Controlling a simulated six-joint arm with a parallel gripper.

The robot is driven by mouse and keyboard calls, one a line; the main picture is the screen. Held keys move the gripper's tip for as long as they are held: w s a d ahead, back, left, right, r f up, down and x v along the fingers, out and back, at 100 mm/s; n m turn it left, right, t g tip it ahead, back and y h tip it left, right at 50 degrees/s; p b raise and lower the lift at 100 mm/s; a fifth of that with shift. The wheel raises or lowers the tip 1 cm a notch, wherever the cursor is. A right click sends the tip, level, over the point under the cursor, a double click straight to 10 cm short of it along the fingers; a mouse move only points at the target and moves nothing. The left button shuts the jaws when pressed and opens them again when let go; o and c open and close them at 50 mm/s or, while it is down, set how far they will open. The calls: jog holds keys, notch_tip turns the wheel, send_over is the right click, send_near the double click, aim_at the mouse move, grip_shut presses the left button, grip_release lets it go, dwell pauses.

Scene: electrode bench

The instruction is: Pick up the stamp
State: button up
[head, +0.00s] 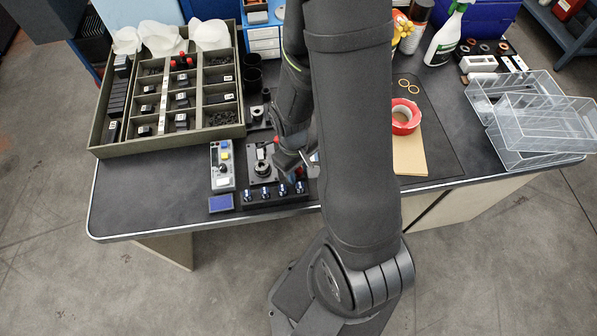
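I cannot single out the stamp for sure in the head view. A black rack (272,199) near the front edge of the table holds several small upright pieces with blue and silver parts. A flat blue pad (221,203) lies just left of the rack. My gripper (298,168) is low over the bench, behind the rack and just right of a black fixture (262,169) with a round top. My arm hides much of the gripper and the bench behind it. The fingers are too small and covered to show whether they are open or shut.
A grey control box (222,166) stands left of the fixture. A divided tray (97,141) with small black blocks fills the left. A red tape roll (405,116), a spray bottle (446,38) and clear bins (540,125) are on the right. The front left table corner is bare.

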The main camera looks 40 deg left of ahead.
aim_at(302, 170)
jog(key=shift+r, duration=0.1)
dwell(0.3)
jog(key=shift+r, duration=0.7)
jog(key=r, duration=0.3)
jog(key=shift+w+d, duration=0.2)
jog(key=shift+d, duration=0.1)
jog(key=w+d+r, duration=0.4)
jog(key=d+r, duration=0.2)
jog(key=d, duration=0.4)
jog(key=shift+d+r, duration=0.15)
jog(key=shift+r, duration=0.1)
